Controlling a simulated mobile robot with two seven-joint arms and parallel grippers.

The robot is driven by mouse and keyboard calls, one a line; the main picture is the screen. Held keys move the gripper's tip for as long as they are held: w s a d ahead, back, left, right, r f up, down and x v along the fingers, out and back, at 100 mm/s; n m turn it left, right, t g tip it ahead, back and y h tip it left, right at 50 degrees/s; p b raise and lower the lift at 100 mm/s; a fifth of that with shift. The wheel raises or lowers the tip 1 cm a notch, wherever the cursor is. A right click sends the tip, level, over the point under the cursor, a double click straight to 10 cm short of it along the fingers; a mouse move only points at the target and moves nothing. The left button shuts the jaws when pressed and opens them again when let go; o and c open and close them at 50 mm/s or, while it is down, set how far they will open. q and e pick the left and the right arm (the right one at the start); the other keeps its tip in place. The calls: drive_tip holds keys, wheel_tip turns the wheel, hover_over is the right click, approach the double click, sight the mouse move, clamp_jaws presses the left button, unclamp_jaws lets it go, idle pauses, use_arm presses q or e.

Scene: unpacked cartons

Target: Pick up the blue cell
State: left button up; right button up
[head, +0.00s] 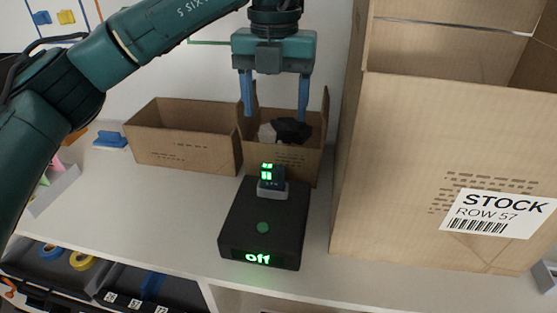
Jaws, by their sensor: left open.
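The blue cell (278,178) is a small dark blue block with lit green bars. It stands upright in a pale grey holder (272,193) on top of a black box (240,215). The box shows the lit green word "off" and a round green button. My left gripper (275,114) points down with its two blue fingers wide apart and nothing between them. In the picture it is above the cell, in front of a carton's opening; its exact depth is hard to tell. My right gripper is not in view.
An open carton (285,156) with black and pale contents stands behind the black box. An empty-looking carton (185,150) is left of it. A large carton labelled STOCK (400,165) fills the right. Bare white shelf (160,215) lies left of the box.

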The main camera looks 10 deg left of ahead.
sight(272, 167)
use_arm(q)
drive_tip(key=f, duration=0.7)
drive_tip(key=shift+s+f, duration=0.2)
drive_tip(key=shift+s, duration=0.1)
drive_tip(key=shift+s+a+f+p, duration=0.1)
drive_tip(key=shift+f+p, duration=0.05)
drive_tip(key=shift+f, duration=0.75)
drive_tip(key=shift+s+f+p, duration=0.15)
drive_tip(key=shift+f+p, duration=0.05)
drive_tip(key=shift+f, duration=0.7)
drive_tip(key=shift+s+a+f+p, duration=0.1)
drive_tip(key=shift+f+p, duration=0.05)
drive_tip(key=shift+f, duration=0.75)
drive_tip(key=shift+c, duration=0.4)
drive_tip(key=c, duration=1.2)
